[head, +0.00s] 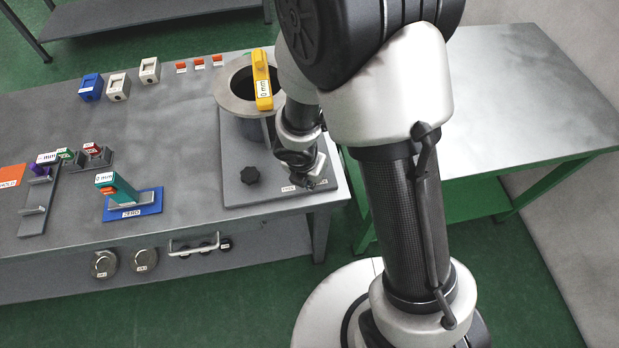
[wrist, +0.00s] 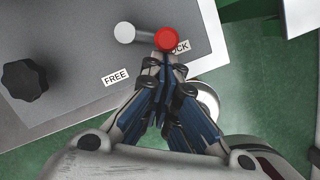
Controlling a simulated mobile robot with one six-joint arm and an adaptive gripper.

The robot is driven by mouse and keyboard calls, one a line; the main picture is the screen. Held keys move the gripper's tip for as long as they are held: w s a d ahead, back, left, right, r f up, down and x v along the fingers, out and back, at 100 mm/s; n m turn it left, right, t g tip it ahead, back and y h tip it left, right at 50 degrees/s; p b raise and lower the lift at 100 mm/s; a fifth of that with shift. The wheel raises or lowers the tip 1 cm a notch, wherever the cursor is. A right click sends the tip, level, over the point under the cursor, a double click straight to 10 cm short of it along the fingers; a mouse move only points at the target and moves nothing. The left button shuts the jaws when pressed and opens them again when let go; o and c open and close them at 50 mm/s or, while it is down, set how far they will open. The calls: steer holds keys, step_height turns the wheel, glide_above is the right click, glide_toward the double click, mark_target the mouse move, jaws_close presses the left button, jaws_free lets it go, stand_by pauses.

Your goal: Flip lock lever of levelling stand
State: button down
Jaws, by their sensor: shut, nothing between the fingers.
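The levelling stand (head: 230,192) is a grey plate at the table's right front corner, bearing a flanged cylinder (head: 232,98). In the wrist view its lock lever (wrist: 145,36) is a short grey bar from a white round end (wrist: 125,33) to a red knob (wrist: 166,39). The red knob is at the LOCK label (wrist: 181,46) and partly covers it; the FREE label (wrist: 116,77) is to the lower left. My gripper (wrist: 168,66) is shut and empty, its tips right by the red knob; I cannot tell whether they touch. In the head view my gripper hides the lever.
A black star knob (wrist: 24,80) is on the plate's left. A yellow 0 mm piece (head: 263,82) rests on the flange. A teal 2 mm piece (head: 120,189) stands in a blue holder (head: 146,205) further left. Green floor lies beyond the plate's edge.

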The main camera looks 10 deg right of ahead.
steer(key=shift+w+d+n, duration=0.1)
steer(key=shift+d+n, duration=0.15)
steer(key=shift+n, duration=0.05)
steer(key=shift+w+d, duration=0.3)
steer(key=shift+d, duration=0.1)
steer(key=shift+w+d, duration=0.1)
steer(key=shift+d, duration=0.05)
stand_by(0.4)
